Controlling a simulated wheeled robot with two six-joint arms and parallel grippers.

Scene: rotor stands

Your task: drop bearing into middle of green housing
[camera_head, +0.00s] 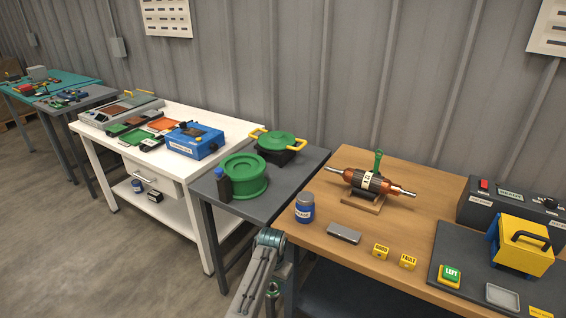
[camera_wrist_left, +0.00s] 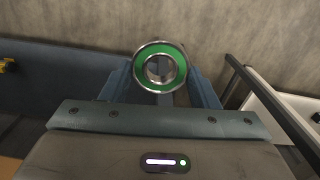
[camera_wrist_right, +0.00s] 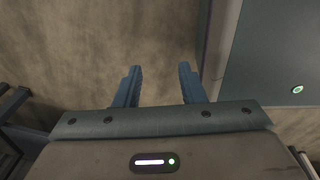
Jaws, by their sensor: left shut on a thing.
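The green housing (camera_head: 250,190) is a round, flanged green part standing on the dark grey table, left of centre in the head view. The bearing (camera_wrist_left: 141,74) is a steel ring with a green face and an open bore. My left gripper (camera_wrist_left: 160,84) is shut on the bearing, which sits between its fingertips, face toward the wrist camera. In the head view, my left arm is at the bottom centre, in front of and below the housing, apart from it. My right gripper (camera_wrist_right: 159,84) is open and empty, over bare floor.
A dark bottle with a blue cap (camera_head: 222,184) stands against the housing's left front. Behind it is a green-topped part with yellow handles (camera_head: 279,141). The wooden bench (camera_head: 330,262) on the right holds a rotor (camera_head: 365,181) and a blue jar (camera_head: 305,208).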

